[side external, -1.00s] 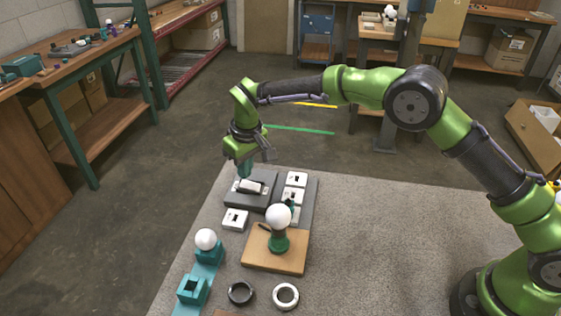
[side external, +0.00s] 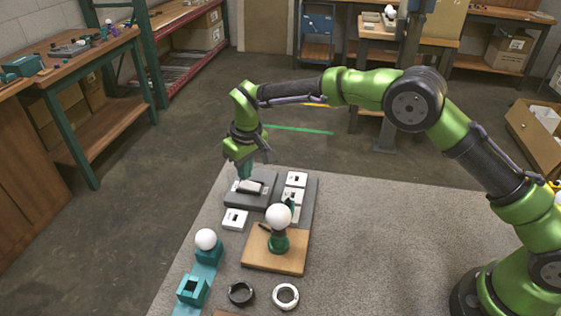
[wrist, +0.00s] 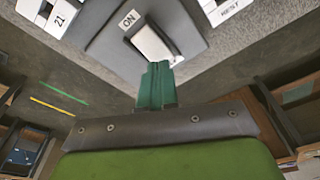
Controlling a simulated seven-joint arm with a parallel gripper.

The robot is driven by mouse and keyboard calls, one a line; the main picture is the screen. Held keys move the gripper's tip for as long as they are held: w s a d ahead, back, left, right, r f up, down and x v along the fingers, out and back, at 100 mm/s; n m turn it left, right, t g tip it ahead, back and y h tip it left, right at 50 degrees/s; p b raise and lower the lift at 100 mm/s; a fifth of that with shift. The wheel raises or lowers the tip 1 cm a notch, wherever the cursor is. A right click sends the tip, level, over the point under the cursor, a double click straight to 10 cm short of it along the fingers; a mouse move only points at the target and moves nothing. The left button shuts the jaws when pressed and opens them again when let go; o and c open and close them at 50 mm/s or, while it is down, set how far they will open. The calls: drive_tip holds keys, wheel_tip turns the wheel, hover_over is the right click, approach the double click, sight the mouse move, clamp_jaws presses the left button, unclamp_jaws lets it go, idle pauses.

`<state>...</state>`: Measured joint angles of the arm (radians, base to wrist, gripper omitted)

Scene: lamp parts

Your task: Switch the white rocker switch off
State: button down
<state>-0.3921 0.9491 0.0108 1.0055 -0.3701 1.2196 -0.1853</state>
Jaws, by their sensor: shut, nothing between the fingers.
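The white rocker switch (side external: 252,187) sits in a dark grey housing (side external: 264,203) at the far left part of the mat. In the wrist view the rocker (wrist: 153,44) is a long white paddle in a dark slot, with an "ON" label (wrist: 129,19) at its end away from my gripper. My gripper (side external: 244,177) is shut and empty, pointing down at the rocker's far end. In the wrist view its green fingertips (wrist: 158,68) overlap the rocker's near end, at or very close to contact. The label at that end is hidden behind the fingers.
White blocks (side external: 296,180) stand on a grey strip right of the housing, and another white block (side external: 235,219) lies in front. A white bulb on a green stand (side external: 279,243) stands on a wooden board (side external: 262,260). The mat's right side (side external: 400,240) is clear.

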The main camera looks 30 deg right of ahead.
sight(253, 189)
drive_tip(key=shift+f, duration=1.15)
idle(0.4)
drive_tip(key=shift+r, duration=3.6)
drive_tip(key=shift+f, duration=0.1)
drive_tip(key=shift+s+d+f+g, duration=0.2)
drive_tip(key=shift+s+f, duration=0.15)
drive_tip(key=shift+s, duration=0.2)
drive_tip(key=shift+s+d+f+g, duration=0.1)
drive_tip(key=shift+s+d+f, duration=0.15)
drive_tip(key=shift+s, duration=0.3)
drive_tip(key=s+d+r+m+t, duration=0.2)
drive_tip(key=s+d+r, duration=0.3)
drive_tip(key=s, duration=0.4)
drive_tip(key=s+d+r+m+t+y, duration=0.1)
drive_tip(key=s+d+r, duration=0.4)
drive_tip(key=s, duration=0.5)
drive_tip(key=s+d+r+m+t, duration=0.3)
drive_tip(key=s+d+r+m, duration=0.1)
drive_tip(key=s+d, duration=0.4)
drive_tip(key=shift+s+d+r+y, duration=0.3)
drive_tip(key=shift+s+r, duration=0.4)
drive_tip(key=shift+s, duration=0.45)
